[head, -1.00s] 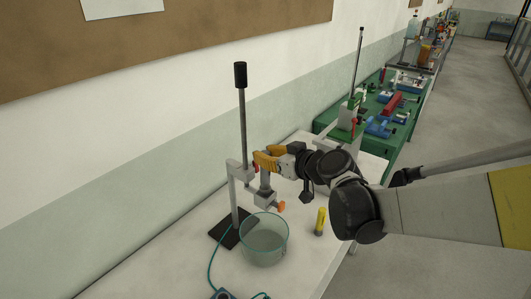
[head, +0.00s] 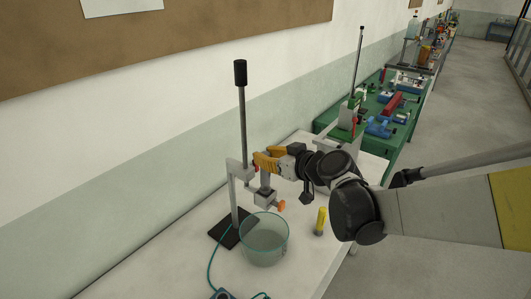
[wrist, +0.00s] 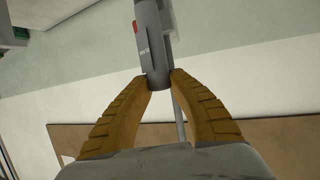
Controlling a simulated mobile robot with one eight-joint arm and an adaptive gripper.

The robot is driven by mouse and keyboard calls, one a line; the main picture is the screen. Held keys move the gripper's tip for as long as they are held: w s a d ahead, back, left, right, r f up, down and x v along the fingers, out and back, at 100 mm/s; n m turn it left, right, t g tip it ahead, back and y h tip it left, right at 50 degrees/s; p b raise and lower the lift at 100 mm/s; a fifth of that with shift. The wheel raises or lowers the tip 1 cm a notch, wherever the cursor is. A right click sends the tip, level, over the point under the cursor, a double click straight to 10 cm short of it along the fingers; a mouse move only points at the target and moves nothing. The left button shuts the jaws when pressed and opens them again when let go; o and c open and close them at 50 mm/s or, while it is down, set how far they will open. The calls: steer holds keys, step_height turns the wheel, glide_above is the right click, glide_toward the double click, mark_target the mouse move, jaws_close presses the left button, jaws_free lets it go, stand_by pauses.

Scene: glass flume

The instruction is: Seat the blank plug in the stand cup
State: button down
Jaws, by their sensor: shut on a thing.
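My gripper (head: 262,163) has ribbed orange fingers and is shut on a grey cylindrical body (wrist: 154,55) with a red mark and small lettering. In the head view this grey body (head: 265,179) hangs below the fingers, at the bracket of the stand (head: 242,120). A block with an orange knob (head: 281,205) is at its lower end. I cannot tell whether it touches the stand or sits in a cup. A small yellow cylinder (head: 320,221) with a dark foot stands upright on the bench. I cannot tell which piece is the blank plug. The cup's inside is hidden.
A clear glass vessel (head: 264,240) stands on the white bench (head: 310,262) in front of the stand's black base (head: 226,231). A teal cable (head: 210,268) lies at the front left. A green table (head: 395,138) with several tools is behind. The wall is close on the left.

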steer(key=shift+f+b, duration=2.05)
steer(key=shift+f, duration=0.45)
steer(key=c, duration=1.2)
jaws_free()
steer(key=shift+r, duration=0.1)
steer(key=v, duration=1.2)
steer(key=s+d+f+m+g+h+b, duration=0.1)
steer(key=s+d+f+m+h+b, duration=0.1)
steer(key=s+f, duration=0.3)
steer(key=s+d+f+m+g+h+b, duration=0.1)
steer(key=s+d+f+m+h+b, duration=0.2)
steer(key=s+d+f+b, duration=0.1)
steer(key=s+d+f+m+g+h+b, duration=0.2)
steer(key=s+d+f, duration=0.3)
steer(key=s+f, duration=0.3)
steer(key=shift+s+d+f+h+b, duration=0.1)
steer(key=shift+s+d+h+b, duration=0.1)
steer(key=shift+s+h+b, duration=0.45)
